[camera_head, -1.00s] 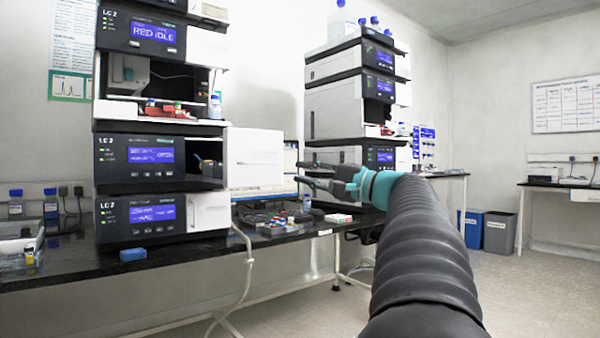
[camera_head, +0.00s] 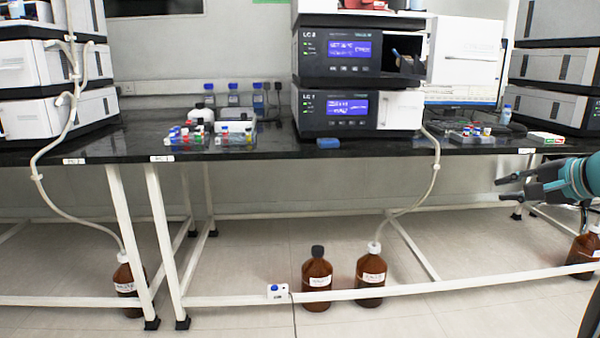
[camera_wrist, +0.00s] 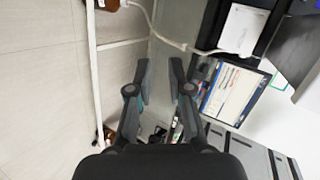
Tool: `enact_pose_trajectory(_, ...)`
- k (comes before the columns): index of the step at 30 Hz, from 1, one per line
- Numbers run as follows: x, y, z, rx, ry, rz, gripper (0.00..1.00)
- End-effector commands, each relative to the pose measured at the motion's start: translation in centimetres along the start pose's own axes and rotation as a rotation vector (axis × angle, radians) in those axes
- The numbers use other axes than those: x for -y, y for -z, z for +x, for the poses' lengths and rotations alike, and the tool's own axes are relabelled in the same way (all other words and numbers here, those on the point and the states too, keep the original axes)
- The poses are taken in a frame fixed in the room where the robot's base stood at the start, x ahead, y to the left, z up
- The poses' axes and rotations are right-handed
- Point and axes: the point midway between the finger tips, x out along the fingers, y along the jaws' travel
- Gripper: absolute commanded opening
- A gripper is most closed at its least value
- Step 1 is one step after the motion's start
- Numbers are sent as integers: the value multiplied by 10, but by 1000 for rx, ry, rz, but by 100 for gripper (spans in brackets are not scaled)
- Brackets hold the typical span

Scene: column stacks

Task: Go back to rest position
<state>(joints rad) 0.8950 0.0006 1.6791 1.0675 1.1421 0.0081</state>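My gripper (camera_head: 508,188) is at the right edge of the head view, in front of the bench and just below its top. Its dark fingers point left and stand apart, with nothing between them. In the wrist view my gripper (camera_wrist: 161,80) also shows both fingers spread and empty. The teal wrist and a small part of my arm show at the right edge of the head view. The rest of my arm is outside the frame.
A black bench (camera_head: 250,152) spans the view and carries an instrument stack (camera_head: 345,105), with vial trays (camera_head: 208,137) to its left. Brown bottles (camera_head: 317,280) stand on the floor by the white bench legs and rail. The near floor is clear.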

Motion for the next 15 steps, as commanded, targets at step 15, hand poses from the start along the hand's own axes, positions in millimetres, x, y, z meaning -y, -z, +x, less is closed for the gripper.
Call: enact_pose_trajectory(15, -143, -235, -27, 216, -666, -740, 19)
